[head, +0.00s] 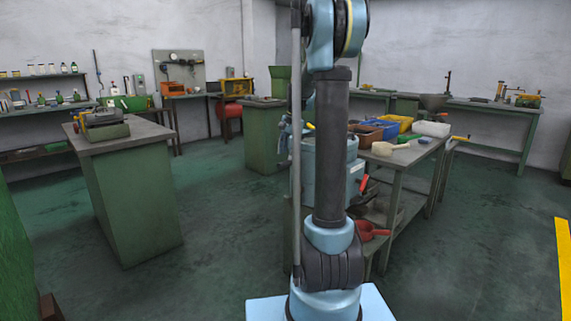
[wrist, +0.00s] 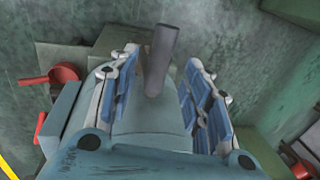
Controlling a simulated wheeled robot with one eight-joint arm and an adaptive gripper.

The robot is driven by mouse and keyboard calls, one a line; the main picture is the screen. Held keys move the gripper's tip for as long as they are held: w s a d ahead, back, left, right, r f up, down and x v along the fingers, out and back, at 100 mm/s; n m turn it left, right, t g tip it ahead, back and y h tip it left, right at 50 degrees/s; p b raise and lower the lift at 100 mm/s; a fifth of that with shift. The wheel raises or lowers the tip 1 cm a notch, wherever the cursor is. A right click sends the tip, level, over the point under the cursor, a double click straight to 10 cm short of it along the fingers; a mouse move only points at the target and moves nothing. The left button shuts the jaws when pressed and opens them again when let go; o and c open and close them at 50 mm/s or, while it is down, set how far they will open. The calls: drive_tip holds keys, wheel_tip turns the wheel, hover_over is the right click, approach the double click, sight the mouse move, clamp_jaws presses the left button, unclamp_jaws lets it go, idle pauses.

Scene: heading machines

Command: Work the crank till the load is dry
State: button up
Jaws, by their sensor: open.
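In the wrist view my gripper (wrist: 162,65) is open, with one blue-padded finger on each side of a dark grey-brown upright handle (wrist: 160,62). It looks like the crank's grip; I cannot tell whether either finger touches it. A light blue rounded body (wrist: 150,120) lies below the handle. In the head view a light blue machine (head: 350,190) stands behind my arm, beside a workbench. My arm hides much of it, and its crank and my gripper cannot be made out there. The load is not visible.
The workbench (head: 400,158) at right holds blue and yellow bins (head: 382,127) and a white container (head: 430,129). A red scoop (head: 370,231) is low beside the machine and shows in the wrist view (wrist: 63,75). A green cabinet (head: 130,200) stands left; the floor between is clear.

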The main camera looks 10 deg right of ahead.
drive_tip(key=shift+w+a+f, duration=0.1)
drive_tip(key=shift+w+f, duration=0.05)
drive_tip(key=shift+f, duration=0.7)
drive_tip(key=shift+w+a+f, duration=0.1)
drive_tip(key=shift+f, duration=0.8)
drive_tip(key=shift+w+a+f, duration=0.1)
drive_tip(key=shift+w+f, duration=0.05)
drive_tip(key=shift+f, duration=0.7)
clamp_jaws()
drive_tip(key=shift+a, duration=0.2)
